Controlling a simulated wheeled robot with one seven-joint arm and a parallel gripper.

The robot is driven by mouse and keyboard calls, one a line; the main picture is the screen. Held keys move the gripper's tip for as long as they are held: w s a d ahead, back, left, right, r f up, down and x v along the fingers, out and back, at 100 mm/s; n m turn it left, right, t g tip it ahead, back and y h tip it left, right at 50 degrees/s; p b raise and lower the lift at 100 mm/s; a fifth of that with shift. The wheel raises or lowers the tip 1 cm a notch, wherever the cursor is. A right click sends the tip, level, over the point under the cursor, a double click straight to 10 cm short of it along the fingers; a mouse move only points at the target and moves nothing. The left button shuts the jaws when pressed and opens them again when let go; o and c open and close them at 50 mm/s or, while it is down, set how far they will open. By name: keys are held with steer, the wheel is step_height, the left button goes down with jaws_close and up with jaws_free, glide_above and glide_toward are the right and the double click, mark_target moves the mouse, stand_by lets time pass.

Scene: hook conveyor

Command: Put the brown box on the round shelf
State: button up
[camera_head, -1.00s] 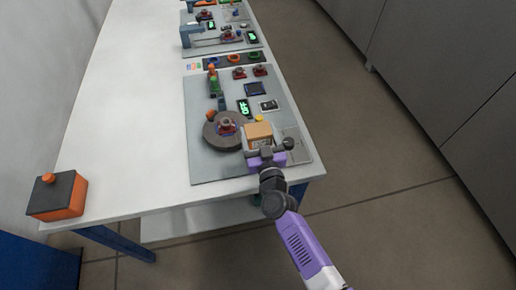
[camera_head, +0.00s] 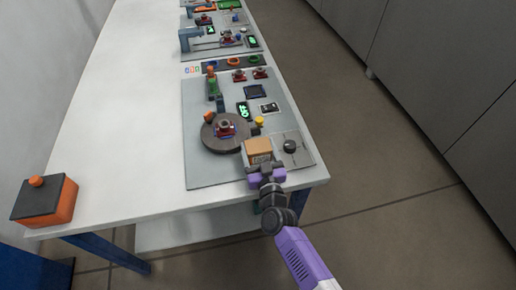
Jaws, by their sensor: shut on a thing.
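The brown box (camera_head: 258,147) is a small light-brown block at the front of the grey board. The round shelf (camera_head: 216,143) looks to be the dark grey disc just left of and beyond the box. A small red part (camera_head: 224,129) sits at the middle of the disc. The side of the box facing my gripper is partly hidden.
A black round knob (camera_head: 290,146) is just right of the box. A yellow button (camera_head: 260,121) and a green-lit display (camera_head: 243,110) are beyond it. An orange and black button box (camera_head: 45,200) stands at the table's left corner. The white table (camera_head: 135,140) is clear left of the board.

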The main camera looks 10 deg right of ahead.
steer(key=o, duration=1.1)
steer(key=shift+f, duration=0.1)
steer(key=shift+o, duration=0.7)
steer(key=shift+r, duration=0.25)
steer(key=s+p, duration=0.1)
steer(key=s, duration=1.1)
steer(key=shift+f+p, duration=0.1)
steer(key=shift+p, duration=0.2)
steer(key=shift+s, duration=0.1)
